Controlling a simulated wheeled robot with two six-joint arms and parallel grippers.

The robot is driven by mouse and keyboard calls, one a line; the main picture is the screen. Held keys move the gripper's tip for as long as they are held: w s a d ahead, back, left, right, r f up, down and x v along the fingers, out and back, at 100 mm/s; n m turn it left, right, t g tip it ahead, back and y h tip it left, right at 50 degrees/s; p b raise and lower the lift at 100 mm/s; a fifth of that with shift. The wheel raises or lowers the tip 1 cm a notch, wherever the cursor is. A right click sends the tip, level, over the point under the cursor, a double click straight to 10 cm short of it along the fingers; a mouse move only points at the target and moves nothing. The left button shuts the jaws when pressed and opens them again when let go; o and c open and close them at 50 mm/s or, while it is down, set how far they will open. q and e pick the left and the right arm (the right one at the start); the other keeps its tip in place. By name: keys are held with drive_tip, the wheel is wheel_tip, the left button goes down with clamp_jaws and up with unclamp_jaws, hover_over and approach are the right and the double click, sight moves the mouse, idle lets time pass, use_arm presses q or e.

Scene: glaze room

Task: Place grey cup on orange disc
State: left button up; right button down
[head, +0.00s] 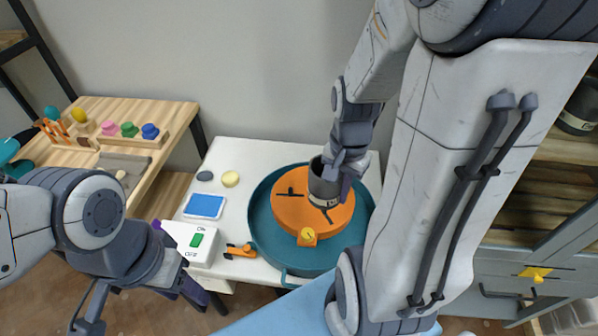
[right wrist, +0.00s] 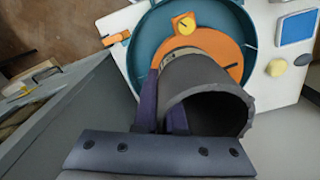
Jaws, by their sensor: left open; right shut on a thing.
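The grey cup (head: 324,186), dark with a cream band, is upright over the orange disc (head: 288,212). I cannot tell whether its base touches the disc. My right gripper (head: 344,168) is shut on the cup's side. In the right wrist view, the cup (right wrist: 205,90) shows its open mouth between the purple fingers and hides part of the orange disc (right wrist: 228,52). The disc lies inside a round teal basin (head: 262,240) and has dark slots and a yellow dial on its near edge. My left gripper (head: 186,284) is open and empty, low beside the white table.
A wooden bench (head: 180,112) stands left, shelves (head: 555,200) right.

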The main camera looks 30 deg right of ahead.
drive_tip(key=d+p, duration=0.2)
drive_tip(key=d, duration=0.6)
drive_tip(key=shift+m, duration=0.3)
drive_tip(key=w+a+f, duration=0.1)
drive_tip(key=w+f, duration=0.1)
drive_tip(key=w, duration=0.1)
drive_tip(key=w+a+f, duration=0.2)
drive_tip(key=w+a+f+p, duration=0.1)
drive_tip(key=w+a+f, duration=0.1)
drive_tip(key=w+f, duration=0.1)
drive_tip(key=shift+w+a+f, duration=0.1)
drive_tip(key=shift+w+a, duration=0.1)
drive_tip(key=shift+w, duration=0.15)
wheel_tip(320, 180, down, 4)
drive_tip(key=shift+r, duration=0.1)
drive_tip(key=shift+f, duration=0.25)
drive_tip(key=c, duration=1.4)
unclamp_jaws()
drive_tip(key=shift+f, duration=0.1)
drive_tip(key=o, duration=0.4)
